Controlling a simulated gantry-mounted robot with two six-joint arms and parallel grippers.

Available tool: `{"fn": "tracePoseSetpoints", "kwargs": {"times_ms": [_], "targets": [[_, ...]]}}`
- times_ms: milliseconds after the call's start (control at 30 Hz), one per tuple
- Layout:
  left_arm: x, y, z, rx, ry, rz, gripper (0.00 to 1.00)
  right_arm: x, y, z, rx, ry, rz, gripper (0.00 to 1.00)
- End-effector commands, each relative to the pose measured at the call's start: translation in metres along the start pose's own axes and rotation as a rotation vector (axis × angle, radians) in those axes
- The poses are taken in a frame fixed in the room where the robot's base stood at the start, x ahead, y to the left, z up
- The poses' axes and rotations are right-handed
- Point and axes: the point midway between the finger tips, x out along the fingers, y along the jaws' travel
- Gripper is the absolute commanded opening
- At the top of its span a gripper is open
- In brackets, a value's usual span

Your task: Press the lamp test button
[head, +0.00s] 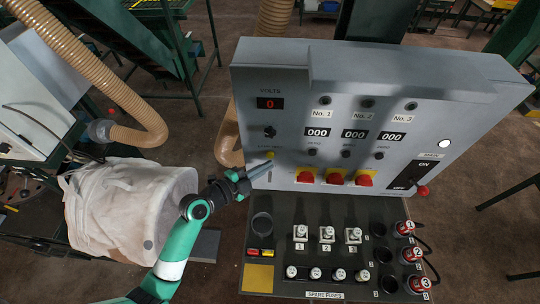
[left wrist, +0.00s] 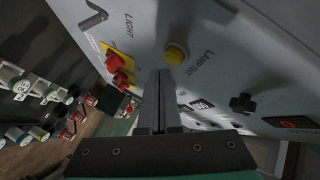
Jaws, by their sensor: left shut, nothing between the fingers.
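The lamp test button (head: 269,155) is a small round yellow button on the left part of the grey control panel (head: 420,110). It shows larger in the left wrist view (left wrist: 175,54), beside the words LAMP TEST. My left gripper (head: 268,164) is shut and empty, its fingers pointing at the panel. In the left wrist view its fingertips (left wrist: 158,73) lie just below and left of the button, which is in plain sight. I cannot tell whether the tips touch the panel. My right gripper is in neither view.
Red knobs on yellow plates (head: 335,177) sit right of the button. A black knob (head: 270,131) and a red voltage display (head: 271,103) are above it. A fuse board (head: 330,215) lies below. A white bulk bag (head: 130,205) and a ribbed hose (head: 105,80) are at left.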

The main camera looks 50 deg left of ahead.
Motion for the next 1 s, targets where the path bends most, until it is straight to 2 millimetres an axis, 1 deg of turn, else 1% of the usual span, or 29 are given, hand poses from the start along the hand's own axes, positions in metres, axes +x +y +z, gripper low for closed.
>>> {"fn": "tracePoseSetpoints", "kwargs": {"times_ms": [167,533,667,1000], "targets": [[-0.007,0.005,-0.006,-0.001,0.001,0.002,0.0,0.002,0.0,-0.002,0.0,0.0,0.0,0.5],[-0.032,0.023,-0.024,0.0,0.001,0.001,0.0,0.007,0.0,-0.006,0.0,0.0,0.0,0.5],[-0.035,0.025,-0.026,-0.001,0.0,0.0,0.0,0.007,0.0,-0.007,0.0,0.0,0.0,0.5],[-0.035,0.025,-0.025,0.0,0.0,0.0,0.0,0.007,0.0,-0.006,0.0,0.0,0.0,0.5]]}}
